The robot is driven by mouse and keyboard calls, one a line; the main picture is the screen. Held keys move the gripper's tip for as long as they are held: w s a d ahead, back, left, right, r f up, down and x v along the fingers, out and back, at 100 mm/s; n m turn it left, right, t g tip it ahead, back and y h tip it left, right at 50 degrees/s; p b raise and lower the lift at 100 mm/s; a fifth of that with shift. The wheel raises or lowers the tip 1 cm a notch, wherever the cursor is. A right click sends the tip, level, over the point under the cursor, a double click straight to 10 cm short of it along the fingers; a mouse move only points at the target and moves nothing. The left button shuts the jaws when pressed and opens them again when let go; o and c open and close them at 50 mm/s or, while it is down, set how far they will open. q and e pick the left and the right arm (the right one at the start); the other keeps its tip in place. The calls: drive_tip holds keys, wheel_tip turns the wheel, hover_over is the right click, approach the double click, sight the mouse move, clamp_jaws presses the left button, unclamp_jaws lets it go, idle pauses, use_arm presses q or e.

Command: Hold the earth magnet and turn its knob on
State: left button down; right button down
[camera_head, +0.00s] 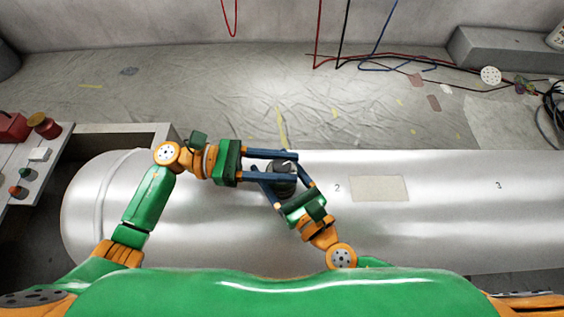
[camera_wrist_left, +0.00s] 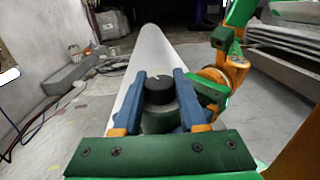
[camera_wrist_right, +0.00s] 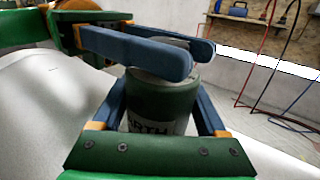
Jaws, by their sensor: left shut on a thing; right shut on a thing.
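My right gripper (camera_head: 278,170) comes from the near side and is shut on the magnet's body below. In the right wrist view the left fingers hide most of the knob.
The number 2 and a beige patch (camera_head: 379,188) are on the silver cylinder to the right. A control box with knobs (camera_head: 40,155) stands at the left. Cables and small scraps lie on the sheeted floor behind. The two grippers are crowded close together.

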sight(282, 165)
use_arm(q)
drive_tip(key=shift+m+g+y, duration=0.5)
drive_tip(key=shift+m+g, duration=0.6)
drive_tip(key=shift+g, duration=0.55)
drive_tip(key=shift+m+g+y, duration=0.5)
drive_tip(key=shift+m+g, duration=0.6)
drive_tip(key=shift+g, duration=0.55)
drive_tip(key=shift+c, duration=2.2)
unclamp_jaws()
wheel_tip(282, 165, up, 10)
